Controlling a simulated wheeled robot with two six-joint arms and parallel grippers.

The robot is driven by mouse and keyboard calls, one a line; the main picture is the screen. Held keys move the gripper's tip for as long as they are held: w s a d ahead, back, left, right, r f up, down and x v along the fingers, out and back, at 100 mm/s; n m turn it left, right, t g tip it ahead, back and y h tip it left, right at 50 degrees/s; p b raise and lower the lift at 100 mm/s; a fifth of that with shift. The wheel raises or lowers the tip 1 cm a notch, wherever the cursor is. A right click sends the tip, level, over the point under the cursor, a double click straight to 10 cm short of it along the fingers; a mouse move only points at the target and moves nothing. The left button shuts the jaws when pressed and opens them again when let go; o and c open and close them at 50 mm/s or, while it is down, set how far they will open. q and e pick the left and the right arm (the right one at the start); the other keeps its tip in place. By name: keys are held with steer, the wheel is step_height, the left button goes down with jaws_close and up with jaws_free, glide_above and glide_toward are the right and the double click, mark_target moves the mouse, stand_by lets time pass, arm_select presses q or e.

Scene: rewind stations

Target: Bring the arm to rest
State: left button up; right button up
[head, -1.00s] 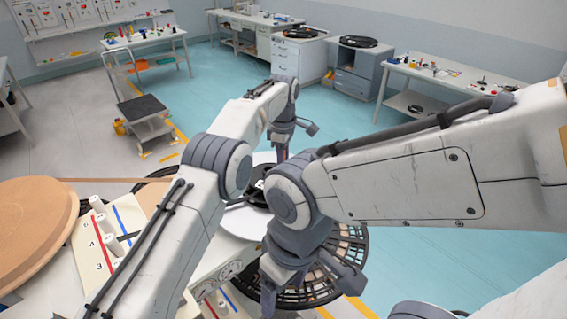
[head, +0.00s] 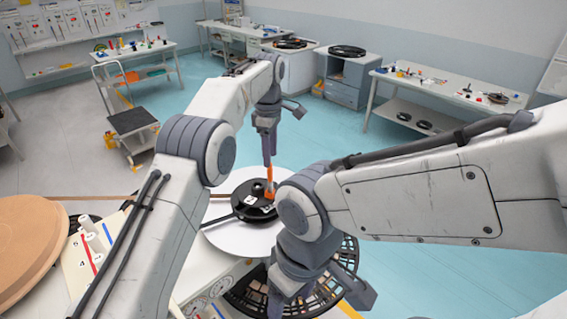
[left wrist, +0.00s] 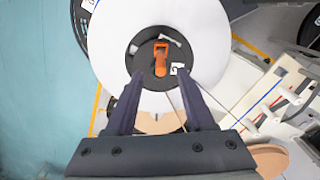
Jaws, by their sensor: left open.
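My left gripper (head: 282,130) hangs open and empty at the end of the left arm, above a round station with a white disc (head: 222,236). A black hub (head: 246,211) with an orange handle (head: 269,189) sits in the middle of the disc. In the left wrist view, the open fingers (left wrist: 160,100) frame the lower side of the hub, with the orange handle (left wrist: 160,58) beyond their tips; nothing is between them. My right gripper (head: 318,294) is in the lower middle of the head view, its fingers spread, over a black slotted reel.
The black slotted reel (head: 240,299) lies below my right gripper. A round tan board (head: 30,235) is at the left, beside a numbered panel (head: 97,242). A step cart (head: 132,122) and workbenches (head: 440,84) stand further back. Blue floor (head: 470,170) is open at the right.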

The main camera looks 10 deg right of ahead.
arm_select(q)
steer(key=shift+s+r, duration=0.1)
steer(key=shift+r, duration=0.2)
steer(key=s+f+m+b, duration=0.3)
steer(key=s+m+b, duration=0.25)
steer(key=s, duration=0.35)
steer(key=s+f+m+b, duration=0.2)
steer(key=s+m+b, duration=0.35)
steer(key=s, duration=0.25)
steer(key=s+a+f+m+b, duration=0.4)
steer(key=s+f, duration=0.3)
steer(key=s, duration=0.4)
steer(key=s+a+f+m+h+b, duration=0.1)
steer(key=s+a+f+m+b, duration=0.3)
steer(key=s+f, duration=0.4)
steer(key=s+a+m, duration=0.1)
steer(key=s, duration=0.2)
steer(key=shift+s+a+f+m, duration=0.15)
steer(key=shift+s+a+m, duration=0.05)
steer(key=shift+a+m, duration=0.1)
